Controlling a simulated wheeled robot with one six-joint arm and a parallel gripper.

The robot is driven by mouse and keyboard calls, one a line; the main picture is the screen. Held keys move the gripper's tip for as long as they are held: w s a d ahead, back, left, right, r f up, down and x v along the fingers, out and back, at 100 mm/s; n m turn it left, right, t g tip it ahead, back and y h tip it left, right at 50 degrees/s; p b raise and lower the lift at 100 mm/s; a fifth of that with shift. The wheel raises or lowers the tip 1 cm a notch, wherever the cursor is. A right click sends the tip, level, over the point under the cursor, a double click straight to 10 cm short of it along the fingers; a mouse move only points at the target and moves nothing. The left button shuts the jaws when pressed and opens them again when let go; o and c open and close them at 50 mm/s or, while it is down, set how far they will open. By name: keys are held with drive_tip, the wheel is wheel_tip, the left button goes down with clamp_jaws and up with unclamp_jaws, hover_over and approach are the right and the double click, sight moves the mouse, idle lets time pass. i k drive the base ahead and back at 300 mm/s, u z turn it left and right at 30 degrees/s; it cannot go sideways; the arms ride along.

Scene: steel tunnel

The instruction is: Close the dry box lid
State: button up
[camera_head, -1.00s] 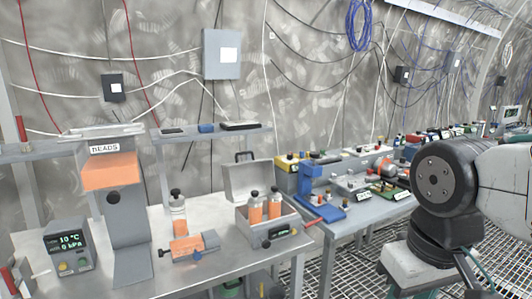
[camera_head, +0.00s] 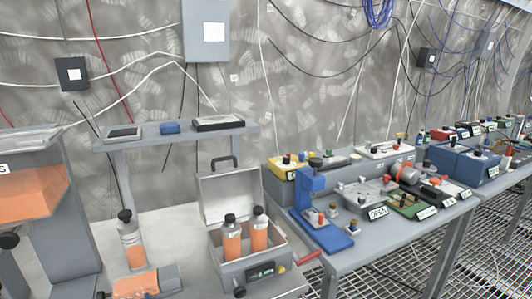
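The dry box (camera_head: 272,270) is a grey case on the steel table, with a small display on its front. Its lid (camera_head: 231,196) stands open and upright at the back, with a dark handle on top. Two bottles with orange contents and dark caps, a left one (camera_head: 232,240) and a right one (camera_head: 259,232), stand upright inside the box. My gripper is not in view.
A bottle (camera_head: 132,242) and an orange-grey device (camera_head: 146,284) stand left of the box. An orange-fronted hopper (camera_head: 30,190) is at far left. A blue press (camera_head: 314,205) stands on the right-hand bench. A shelf (camera_head: 176,136) runs behind.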

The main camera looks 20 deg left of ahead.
sight(237, 190)
drive_tip(key=u, duration=0.25)
drive_tip(key=i, duration=0.95)
drive_tip(key=u, duration=0.8)
